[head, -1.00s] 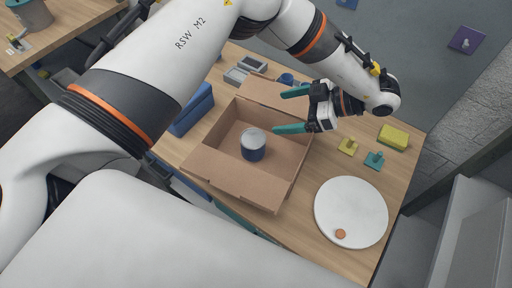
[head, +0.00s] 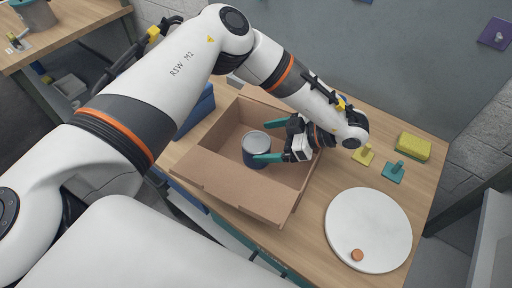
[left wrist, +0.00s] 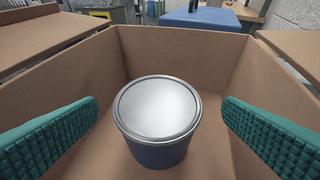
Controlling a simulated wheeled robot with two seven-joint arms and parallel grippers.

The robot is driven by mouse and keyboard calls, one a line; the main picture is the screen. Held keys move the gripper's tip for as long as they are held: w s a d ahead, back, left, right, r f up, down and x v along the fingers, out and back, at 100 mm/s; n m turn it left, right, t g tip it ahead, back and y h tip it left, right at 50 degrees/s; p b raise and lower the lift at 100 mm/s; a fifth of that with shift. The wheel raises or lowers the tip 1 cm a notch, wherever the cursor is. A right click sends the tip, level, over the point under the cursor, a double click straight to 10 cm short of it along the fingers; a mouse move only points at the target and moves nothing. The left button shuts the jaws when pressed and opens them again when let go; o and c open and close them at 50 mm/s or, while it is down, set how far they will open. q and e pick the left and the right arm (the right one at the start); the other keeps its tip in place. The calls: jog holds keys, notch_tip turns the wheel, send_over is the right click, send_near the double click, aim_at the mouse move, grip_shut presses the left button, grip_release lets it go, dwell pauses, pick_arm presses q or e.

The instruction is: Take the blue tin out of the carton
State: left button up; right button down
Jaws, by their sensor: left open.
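The blue tin (head: 254,156) stands upright inside the open cardboard carton (head: 222,186), with its silver lid up. It also shows in the left wrist view (left wrist: 157,120), centred between the fingers. My left gripper (head: 271,140) reaches into the carton from the right, open. Its two teal fingers lie on either side of the tin, with gaps to it in the left wrist view. In the head view the nearer finger covers part of the tin's side. My right gripper is not in view.
A round white board (head: 368,222) with a small orange disc (head: 357,255) lies right of the carton. A yellow sponge-like block (head: 413,147), a yellow hook piece (head: 364,154) and a teal one (head: 393,172) are at the back right. A blue block (head: 195,112) stands left of the carton.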

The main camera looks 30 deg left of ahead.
aim_at(258, 142)
pick_arm(q)
jog(key=p+x, duration=0.1)
jog(key=x, duration=0.3)
jog(key=shift+s+a+p, duration=0.25)
jog(key=shift+a+p, duration=0.05)
jog(key=shift+a, duration=0.05)
jog(key=shift+a+f, duration=0.3)
jog(key=shift+a, duration=0.1)
jog(key=shift+d, duration=0.1)
jog(key=c, duration=1.3)
jog(key=shift+o, duration=0.2)
